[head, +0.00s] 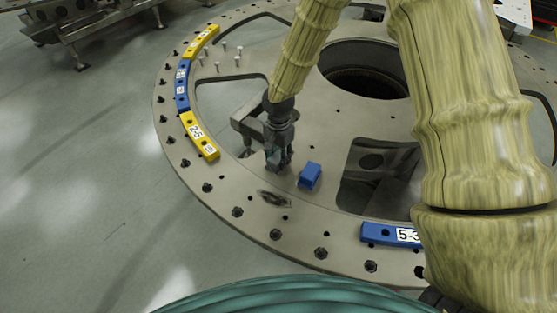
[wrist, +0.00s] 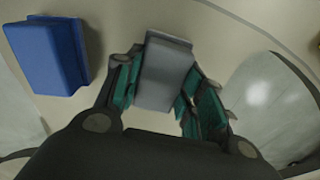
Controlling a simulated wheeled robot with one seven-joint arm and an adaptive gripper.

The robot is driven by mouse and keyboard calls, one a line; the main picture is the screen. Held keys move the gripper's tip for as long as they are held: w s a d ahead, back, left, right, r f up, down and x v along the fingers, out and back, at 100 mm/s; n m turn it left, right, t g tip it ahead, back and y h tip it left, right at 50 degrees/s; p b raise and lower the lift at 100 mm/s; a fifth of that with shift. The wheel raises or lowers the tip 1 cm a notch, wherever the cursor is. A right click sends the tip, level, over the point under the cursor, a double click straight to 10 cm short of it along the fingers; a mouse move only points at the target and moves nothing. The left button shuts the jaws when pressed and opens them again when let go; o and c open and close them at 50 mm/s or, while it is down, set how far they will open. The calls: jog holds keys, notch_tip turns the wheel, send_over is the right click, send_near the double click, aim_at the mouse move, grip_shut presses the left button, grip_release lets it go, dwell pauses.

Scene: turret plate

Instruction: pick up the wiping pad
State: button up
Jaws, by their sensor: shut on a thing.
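My gripper (head: 277,158) is over the turret plate (head: 235,90), pointing down. In the wrist view my gripper (wrist: 165,88) has its green-lined fingers on either side of a grey block-shaped pad (wrist: 166,70), and it is shut on it. This looks like the wiping pad; in the head view it is hard to make out against the dark fingers. A blue block (head: 310,176) lies on the plate just right of my gripper. It also shows at the upper left of the wrist view (wrist: 44,55), apart from the fingers.
A dark smudge (head: 273,198) marks the plate in front of my gripper. Yellow (head: 200,136) and blue (head: 182,86) labelled segments line the left rim, and a blue one (head: 390,234) lies at the front. Several small pegs (head: 217,66) stand behind. The plate has large openings (head: 365,68).

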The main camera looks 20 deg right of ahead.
aim_at(278, 156)
jog(key=shift+r, duration=0.1)
jog(key=shift+r+b, duration=0.6)
jog(key=shift+r, duration=0.2)
jog(key=shift+r+b, duration=0.45)
jog(key=shift+r, duration=0.4)
jog(key=s+a+b, duration=0.1)
jog(key=s+a, duration=0.1)
jog(key=a, duration=0.3)
jog(key=s+a+r+b, duration=0.1)
jog(key=s+a+b, duration=0.1)
jog(key=a, duration=0.3)
jog(key=s+a+b, duration=0.1)
jog(key=s+a, duration=0.1)
jog(key=a, duration=0.2)
jog(key=shift+s+a+r, duration=0.15)
jog(key=shift+a+r, duration=0.1)
jog(key=shift+a, duration=0.15)
